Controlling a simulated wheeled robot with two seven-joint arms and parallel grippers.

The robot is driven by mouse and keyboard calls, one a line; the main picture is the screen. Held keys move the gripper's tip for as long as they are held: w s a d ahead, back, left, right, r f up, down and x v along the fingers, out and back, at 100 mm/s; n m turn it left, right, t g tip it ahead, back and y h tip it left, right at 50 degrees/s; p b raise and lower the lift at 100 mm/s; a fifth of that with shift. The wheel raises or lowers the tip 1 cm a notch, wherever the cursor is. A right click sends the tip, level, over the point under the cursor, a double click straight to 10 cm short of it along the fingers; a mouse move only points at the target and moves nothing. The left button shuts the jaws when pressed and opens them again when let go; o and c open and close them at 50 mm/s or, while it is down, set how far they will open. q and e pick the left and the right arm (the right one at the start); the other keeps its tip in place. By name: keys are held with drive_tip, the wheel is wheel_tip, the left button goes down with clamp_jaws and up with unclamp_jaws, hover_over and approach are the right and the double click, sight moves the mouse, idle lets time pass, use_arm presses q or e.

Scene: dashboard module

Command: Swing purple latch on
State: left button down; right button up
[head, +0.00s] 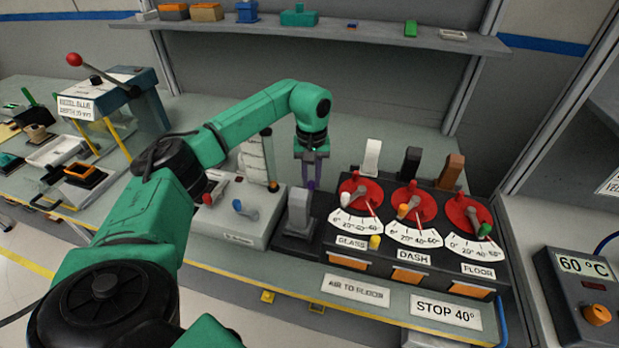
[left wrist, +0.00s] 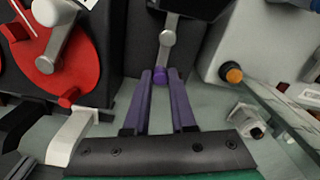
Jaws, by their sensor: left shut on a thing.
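The purple latch shows in the left wrist view as a grey metal lever (left wrist: 167,45) with a purple knob (left wrist: 160,76) at its end. It is mounted on the left end of the dark dashboard module (head: 330,222). My left gripper (head: 311,184) reaches down behind the module's left end, and its purple fingers are shut on the knob. In the left wrist view the left gripper's fingertips (left wrist: 160,73) are on either side of the knob. In the head view the knob is mostly hidden by the fingers. My right gripper is in neither view.
Three red dials with GLASS, DASH and FLOOR labels (head: 412,258) stand right of the latch, with white, black and brown levers (head: 372,157) behind them. A grey box with a blue knob (head: 238,206) is close on the left. A shelf (head: 330,32) spans the back.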

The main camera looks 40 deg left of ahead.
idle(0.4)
use_arm(q)
drive_tip(key=c, duration=1)
unclamp_jaws()
drive_tip(key=shift+d, duration=0.1)
wheel_tip(320, 180, up, 9)
drive_tip(key=b, duration=0.2)
wheel_tip(320, 180, up, 6)
drive_tip(key=p, duration=0.1)
hover_over(312, 183)
drive_tip(key=shift+f, duration=0.2)
